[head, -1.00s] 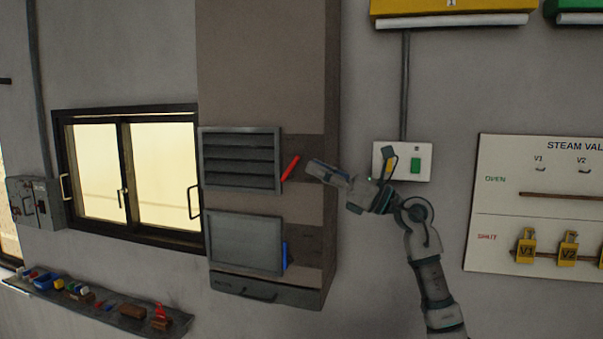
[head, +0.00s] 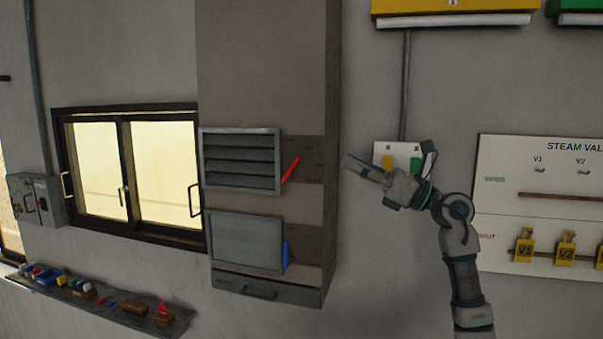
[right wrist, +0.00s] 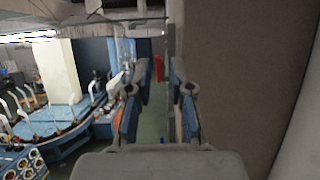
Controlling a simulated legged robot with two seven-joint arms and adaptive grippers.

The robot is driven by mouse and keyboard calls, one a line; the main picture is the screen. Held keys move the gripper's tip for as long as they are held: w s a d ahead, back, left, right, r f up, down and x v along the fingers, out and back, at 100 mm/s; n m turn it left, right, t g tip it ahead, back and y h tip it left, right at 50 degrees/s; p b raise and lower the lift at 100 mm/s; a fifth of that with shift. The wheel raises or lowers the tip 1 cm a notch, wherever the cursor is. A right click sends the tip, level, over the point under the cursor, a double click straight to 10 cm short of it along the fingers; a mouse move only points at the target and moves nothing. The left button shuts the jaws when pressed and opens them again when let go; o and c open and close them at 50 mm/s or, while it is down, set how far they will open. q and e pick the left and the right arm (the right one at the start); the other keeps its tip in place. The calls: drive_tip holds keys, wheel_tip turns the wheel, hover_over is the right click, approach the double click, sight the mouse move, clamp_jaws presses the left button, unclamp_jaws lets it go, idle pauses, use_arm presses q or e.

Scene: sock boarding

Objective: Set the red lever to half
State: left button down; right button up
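The red lever (head: 290,169) sticks out from the right side of the wall cabinet (head: 262,70), beside the upper louvred panel (head: 241,160). It slants up to the right. My right gripper (head: 352,163) is to the right of the lever and apart from it, pointing left. In the right wrist view its two fingers (right wrist: 157,100) stand apart with nothing between them. The red lever (right wrist: 158,68) shows further off, in line with the gap. My left gripper is not in view.
A blue lever (head: 285,255) sits lower on the cabinet, beside the lower panel (head: 243,242). A switch box (head: 381,148) is on the wall behind my right gripper. A steam valve board (head: 540,200) is at right. A shelf of small items (head: 110,304) is at lower left.

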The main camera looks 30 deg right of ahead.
drive_tip(key=s+d+r+p, duration=0.2)
drive_tip(key=s+d, duration=0.3)
drive_tip(key=s, duration=0.1)
drive_tip(key=shift+p, duration=0.3)
idle(0.4)
drive_tip(key=shift+s, duration=0.1)
drive_tip(key=shift+d, duration=0.1)
drive_tip(key=v, duration=1.2)
drive_tip(key=shift+d, duration=0.15)
